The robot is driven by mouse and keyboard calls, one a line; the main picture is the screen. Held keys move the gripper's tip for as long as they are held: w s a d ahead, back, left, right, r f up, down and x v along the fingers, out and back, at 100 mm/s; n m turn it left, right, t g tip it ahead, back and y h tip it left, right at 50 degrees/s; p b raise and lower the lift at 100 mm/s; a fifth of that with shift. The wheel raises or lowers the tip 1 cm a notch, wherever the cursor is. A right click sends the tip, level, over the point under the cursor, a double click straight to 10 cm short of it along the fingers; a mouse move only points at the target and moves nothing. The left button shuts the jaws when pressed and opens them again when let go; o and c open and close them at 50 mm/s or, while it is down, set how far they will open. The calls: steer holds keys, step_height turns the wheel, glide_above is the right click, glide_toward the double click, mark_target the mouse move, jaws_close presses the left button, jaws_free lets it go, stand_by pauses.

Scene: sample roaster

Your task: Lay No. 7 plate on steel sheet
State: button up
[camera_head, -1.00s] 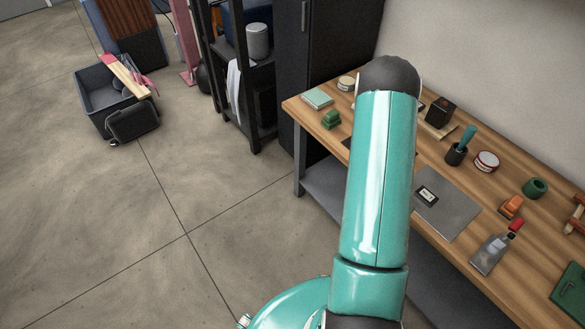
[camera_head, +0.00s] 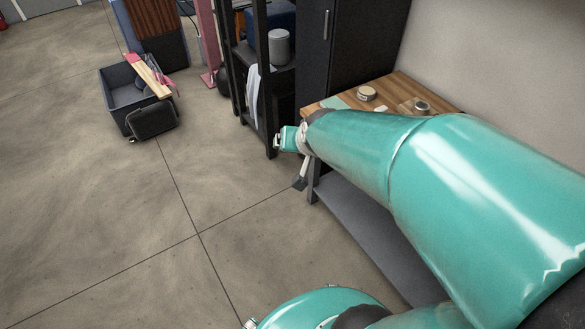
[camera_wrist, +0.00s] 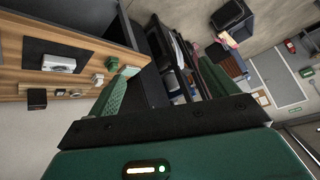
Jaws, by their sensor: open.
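My gripper (camera_wrist: 165,78) is open and empty in the wrist view, its two green fingers spread apart with floor and furniture beyond them. In the head view my arm reaches across the bench, its far end out past the bench's near left corner. The No. 7 plate and the grey steel sheet cannot be made out now; my arm covers most of the bench top in the head view. The wrist view shows a dark sheet (camera_wrist: 36,55) on the bench with a pale device (camera_wrist: 59,63) on it; I cannot read any marking there.
The wooden bench (camera_head: 420,88) stands along the wall, with a round tin (camera_head: 367,93) at its far end. A black cabinet (camera_head: 345,50) and a dark shelf rack (camera_head: 240,75) stand beyond. A grey crate (camera_head: 113,105) is on the floor.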

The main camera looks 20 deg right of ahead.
steer(key=s+a+r+n+g, duration=0.1)
steer(key=s+a+r+n, duration=0.1)
steer(key=s, duration=0.4)
steer(key=s+a+r+n+g+y, duration=0.1)
steer(key=s+a+r+n, duration=0.1)
steer(key=s+a+r, duration=0.3)
steer(key=s, duration=0.2)
steer(key=shift+s+r+n, duration=0.3)
steer(key=shift+r+n, duration=0.05)
steer(key=shift+n, duration=0.05)
